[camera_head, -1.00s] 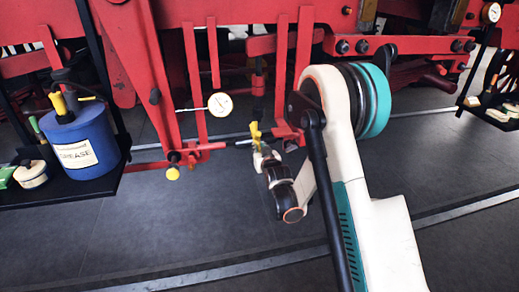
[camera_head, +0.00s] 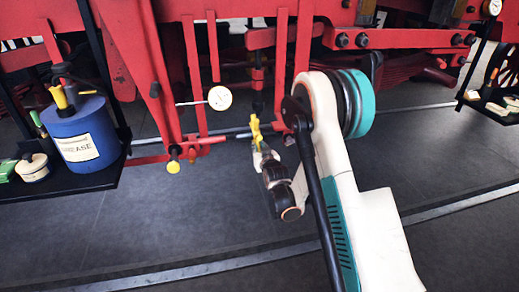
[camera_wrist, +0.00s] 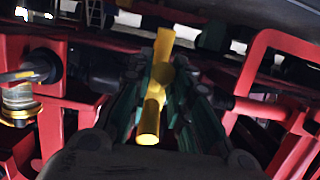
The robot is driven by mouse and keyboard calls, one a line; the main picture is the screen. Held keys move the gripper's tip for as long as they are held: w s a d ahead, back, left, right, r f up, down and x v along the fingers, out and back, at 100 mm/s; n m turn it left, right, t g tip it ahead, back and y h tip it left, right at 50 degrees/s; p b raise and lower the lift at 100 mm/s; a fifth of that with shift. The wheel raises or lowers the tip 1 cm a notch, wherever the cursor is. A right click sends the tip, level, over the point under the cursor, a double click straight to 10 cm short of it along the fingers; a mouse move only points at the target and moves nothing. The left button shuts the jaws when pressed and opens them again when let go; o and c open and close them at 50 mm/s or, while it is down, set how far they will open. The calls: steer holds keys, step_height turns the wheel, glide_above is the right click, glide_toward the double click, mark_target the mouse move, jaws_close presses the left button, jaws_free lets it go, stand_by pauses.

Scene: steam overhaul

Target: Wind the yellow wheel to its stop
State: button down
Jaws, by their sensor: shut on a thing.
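The yellow wheel (camera_head: 256,132) shows in the head view as a small yellow shape at the tip of my gripper (camera_head: 261,148). In the wrist view the wheel (camera_wrist: 157,90) appears as a yellow bar-like form standing nearly upright, leaning a little to the right at its top. The two dark green fingers of my gripper (camera_wrist: 158,105) press on it from left and right, around its middle. Its upper and lower ends stick out past the fingers. The rest of the wheel and its shaft are hidden.
Red frame bars (camera_head: 303,50) hang close around my gripper. A round white gauge (camera_head: 220,98) and a yellow knob (camera_head: 173,167) lie to the left. A blue grease tin (camera_head: 72,133) stands on a black shelf at far left. The floor below is clear.

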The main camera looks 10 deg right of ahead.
steer(key=shift+w+f, duration=0.65)
steer(key=shift+w, duration=0.25)
steer(key=shift+s+r, duration=0.15)
steer(key=shift+r, duration=0.05)
steer(key=shift+s+r, duration=0.65)
steer(key=shift+s, duration=0.15)
steer(key=c, duration=1.4)
jaws_free()
steer(key=shift+s+f, duration=0.1)
steer(key=shift+c, duration=0.2)
steer(key=shift+s, duration=0.1)
steer(key=v, duration=0.6)
